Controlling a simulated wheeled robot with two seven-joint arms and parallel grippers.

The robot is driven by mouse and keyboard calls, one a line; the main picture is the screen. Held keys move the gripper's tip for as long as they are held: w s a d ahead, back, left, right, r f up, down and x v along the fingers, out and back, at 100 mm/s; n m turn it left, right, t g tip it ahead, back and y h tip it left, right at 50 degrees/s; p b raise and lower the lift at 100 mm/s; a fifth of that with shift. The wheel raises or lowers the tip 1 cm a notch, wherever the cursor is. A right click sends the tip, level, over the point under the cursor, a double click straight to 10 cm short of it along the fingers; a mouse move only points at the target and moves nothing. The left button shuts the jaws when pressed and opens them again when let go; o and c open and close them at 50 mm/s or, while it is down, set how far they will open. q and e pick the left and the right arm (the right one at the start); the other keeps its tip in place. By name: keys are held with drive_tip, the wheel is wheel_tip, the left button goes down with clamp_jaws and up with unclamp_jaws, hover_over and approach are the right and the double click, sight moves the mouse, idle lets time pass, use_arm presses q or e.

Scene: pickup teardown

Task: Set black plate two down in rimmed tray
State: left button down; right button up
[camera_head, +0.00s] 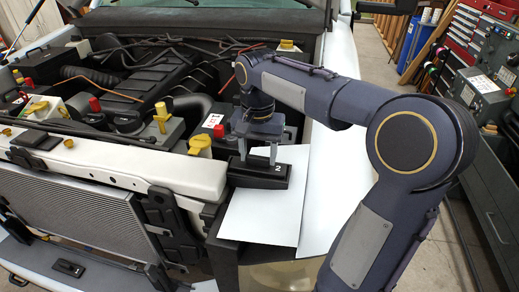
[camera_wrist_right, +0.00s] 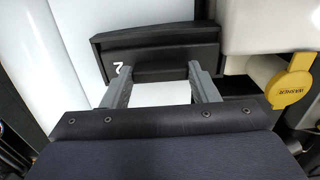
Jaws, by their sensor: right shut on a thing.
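Black plate two (camera_head: 256,180) is a dark block with a white "2" near its right end in the head view. It is at the truck's front corner, over white panels. My right gripper (camera_head: 260,160) points down, with its two fingers shut on the plate's raised part. In the right wrist view the plate (camera_wrist_right: 165,62) shows past the fingertips (camera_wrist_right: 158,75), its "2" at the left. Whether it hangs free or touches what is below is not clear. I cannot make out a rimmed tray in either view. My left gripper is not in view.
The open engine bay (camera_head: 140,85) fills the upper left, with yellow and red caps. A yellow washer cap (camera_wrist_right: 290,82) is close beside the plate. The radiator (camera_head: 75,215) is at lower left.

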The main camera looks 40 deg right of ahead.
sight(257, 157)
drive_tip(key=shift+a+r, duration=0.1)
drive_tip(key=shift+a, duration=0.2)
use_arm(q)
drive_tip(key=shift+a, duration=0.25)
use_arm(e)
drive_tip(key=shift+d, duration=0.1)
drive_tip(key=shift+d, duration=0.1)
drive_tip(key=o, duration=1.2)
drive_tip(key=shift+r, duration=0.35)
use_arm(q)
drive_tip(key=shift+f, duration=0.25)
use_arm(e)
wheel_tip(257, 157, up, 7)
